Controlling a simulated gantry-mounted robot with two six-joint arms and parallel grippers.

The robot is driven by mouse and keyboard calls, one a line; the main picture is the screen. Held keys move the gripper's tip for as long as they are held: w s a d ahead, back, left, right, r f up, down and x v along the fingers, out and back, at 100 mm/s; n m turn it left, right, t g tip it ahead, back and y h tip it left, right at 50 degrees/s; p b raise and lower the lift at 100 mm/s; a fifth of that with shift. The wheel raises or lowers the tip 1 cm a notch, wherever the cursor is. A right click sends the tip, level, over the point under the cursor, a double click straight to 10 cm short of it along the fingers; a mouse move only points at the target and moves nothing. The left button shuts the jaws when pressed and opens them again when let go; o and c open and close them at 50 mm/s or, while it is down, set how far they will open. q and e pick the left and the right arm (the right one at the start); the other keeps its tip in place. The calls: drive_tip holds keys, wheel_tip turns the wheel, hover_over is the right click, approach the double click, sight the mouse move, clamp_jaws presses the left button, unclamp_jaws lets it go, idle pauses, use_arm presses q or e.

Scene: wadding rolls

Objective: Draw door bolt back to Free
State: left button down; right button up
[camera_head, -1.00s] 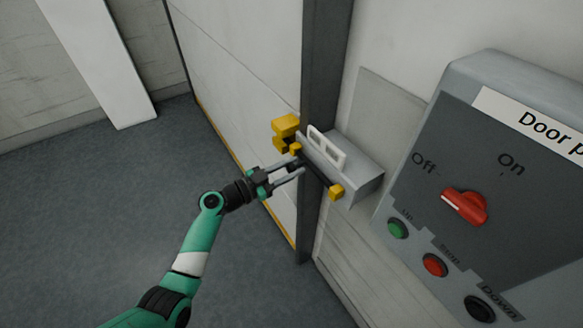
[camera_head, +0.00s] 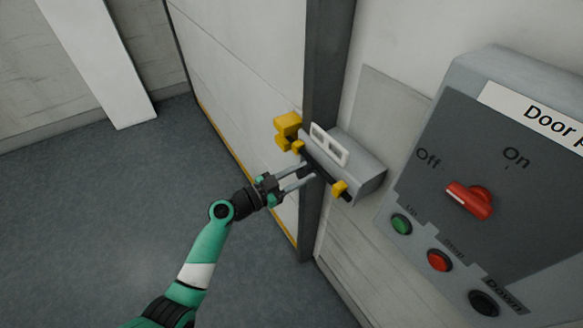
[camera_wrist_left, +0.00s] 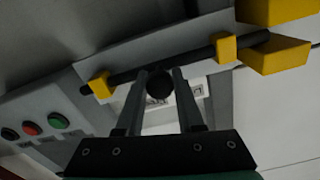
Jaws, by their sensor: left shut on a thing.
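The door bolt is a black rod (camera_head: 324,173) running through yellow guides on a grey housing (camera_head: 361,178) beside the door edge. A short stub of it shows past the lower yellow guide (camera_head: 340,188). Its other end lies by the yellow blocks (camera_head: 287,123) on the door, also seen in the left wrist view (camera_wrist_left: 275,50). My left gripper (camera_head: 307,174) is at the bolt's middle, its fingers shut on the round black bolt knob (camera_wrist_left: 159,85). My right gripper is in neither view.
A grey control panel (camera_head: 440,130) stands close at the right, with a red rotary switch (camera_head: 469,200) and green, red and black buttons. The pale door (camera_head: 245,70) stands behind the bolt. Open floor (camera_head: 90,220) lies at the left.

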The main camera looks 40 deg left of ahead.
sight(322, 175)
use_arm(q)
drive_tip(key=d, duration=0.3)
drive_tip(key=shift+s+d, duration=0.1)
drive_tip(key=shift+s, duration=0.3)
drive_tip(key=c, duration=1)
unclamp_jaws()
drive_tip(key=o, duration=0.5)
drive_tip(key=shift+d, duration=0.2)
drive_tip(key=shift+c, duration=0.2)
drive_tip(key=shift+a, duration=0.1)
